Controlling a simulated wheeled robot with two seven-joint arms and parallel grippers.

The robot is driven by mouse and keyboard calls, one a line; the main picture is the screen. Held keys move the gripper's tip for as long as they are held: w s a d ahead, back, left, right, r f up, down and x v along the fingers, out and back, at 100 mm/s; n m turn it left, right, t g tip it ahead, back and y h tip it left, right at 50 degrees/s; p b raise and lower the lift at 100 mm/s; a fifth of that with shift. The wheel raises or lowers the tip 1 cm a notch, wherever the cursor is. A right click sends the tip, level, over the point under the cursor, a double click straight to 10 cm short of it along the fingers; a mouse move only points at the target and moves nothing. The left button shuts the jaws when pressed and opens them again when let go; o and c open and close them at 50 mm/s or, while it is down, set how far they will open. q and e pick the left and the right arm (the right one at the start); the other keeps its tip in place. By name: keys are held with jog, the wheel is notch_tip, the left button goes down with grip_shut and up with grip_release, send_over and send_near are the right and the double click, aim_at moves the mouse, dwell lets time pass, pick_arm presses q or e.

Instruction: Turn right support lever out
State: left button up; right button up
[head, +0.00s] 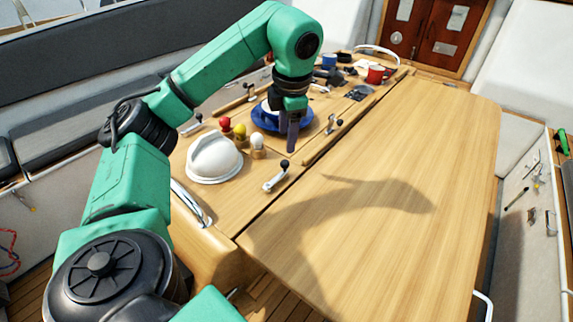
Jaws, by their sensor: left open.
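A small metal lever with a black knob (275,178) stands on the near part of the wooden table, beside the long seam of the right leaf. My left gripper (292,143) is open and points down, over or beside the blue plate (264,121), between the two levers and apart from both. It partly hides the plate and a white item on it. My right gripper is out of view.
A white dome (214,158) and red, yellow and white balls on wooden holders, including the yellow one (240,131), stand left of the near lever. A red mug (376,74) and dark items sit at the far end. The right leaf (400,165) is bare.

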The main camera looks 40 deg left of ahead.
aim_at(285, 161)
pick_arm(q)
jog(key=f, duration=0.2)
jog(key=w+a+f, duration=0.1)
jog(key=f, duration=0.5)
jog(key=shift+w+a+f, duration=0.2)
jog(key=shift+a+f, duration=0.05)
jog(key=shift+a, duration=0.1)
jog(key=shift+f, duration=0.55)
grip_shut()
